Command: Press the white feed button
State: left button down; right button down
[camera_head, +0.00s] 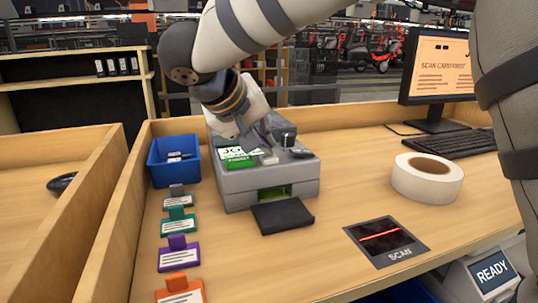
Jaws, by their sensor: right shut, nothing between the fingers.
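A grey box-shaped device (240,196) stands on the wooden desk, with a green label on its top and a dark flap at its front. A small whitish piece (269,160) on its top looks like the white feed button. My right gripper (266,146) points down over the device's top, just behind that piece. It is shut and empty. I cannot tell whether its tips touch the device. My left gripper is not in view.
A blue bin (173,160) and several colored tagged cards (178,253) lie left of the device. To the right are a tape roll (427,177), scan pad (387,241), keyboard (457,143) and monitor (442,68). The desk between device and tape is clear.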

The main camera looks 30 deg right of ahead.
aim_at(265, 156)
jog(key=shift+r, duration=0.75)
jog(key=shift+r, duration=2.5)
